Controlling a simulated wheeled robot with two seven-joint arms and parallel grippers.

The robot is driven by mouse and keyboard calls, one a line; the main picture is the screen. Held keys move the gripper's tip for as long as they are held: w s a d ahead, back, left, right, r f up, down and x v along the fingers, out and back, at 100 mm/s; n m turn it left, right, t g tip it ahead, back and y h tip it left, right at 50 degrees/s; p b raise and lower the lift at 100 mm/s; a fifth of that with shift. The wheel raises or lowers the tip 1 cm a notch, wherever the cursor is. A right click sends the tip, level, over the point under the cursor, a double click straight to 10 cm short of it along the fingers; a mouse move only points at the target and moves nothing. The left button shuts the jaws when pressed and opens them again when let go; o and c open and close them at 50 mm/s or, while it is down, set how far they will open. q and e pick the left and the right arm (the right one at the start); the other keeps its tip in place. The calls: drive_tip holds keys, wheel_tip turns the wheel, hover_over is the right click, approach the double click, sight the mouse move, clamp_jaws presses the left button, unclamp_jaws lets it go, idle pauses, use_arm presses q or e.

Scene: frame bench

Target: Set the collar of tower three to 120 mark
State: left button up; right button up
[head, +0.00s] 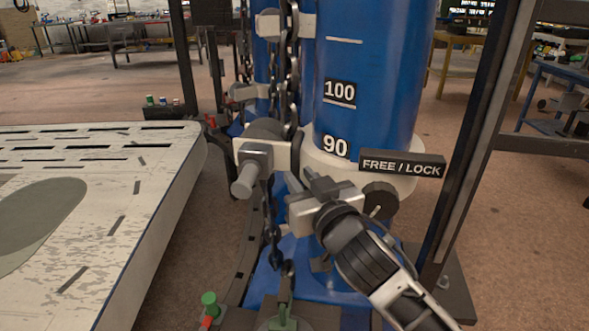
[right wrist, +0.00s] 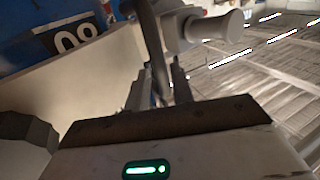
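The near blue tower (head: 368,75) carries white-on-black marks, with 100 above 90. Its cream collar (head: 405,180) sits with its top edge just below the 90 mark; it also shows in the right wrist view (right wrist: 95,75). A FREE / LOCK label (head: 402,164) and a dark knob (head: 380,199) are on the collar's front. A chain (head: 291,75) hangs beside the tower, by a hoist block with a grey handle (head: 243,181). My right gripper (head: 299,179) is in front of the collar, fingers apart, close to the chain. Contact cannot be told. My left gripper is out of view.
A worn white panel (head: 170,190) fills the left side. A dark upright post (head: 480,130) stands right of the tower. A green-topped peg (head: 209,302) is low in front. Another blue tower (head: 262,60) stands behind.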

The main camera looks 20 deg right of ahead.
sight(297, 173)
drive_tip(key=shift+w+a, duration=0.2)
drive_tip(key=shift+w, duration=1.55)
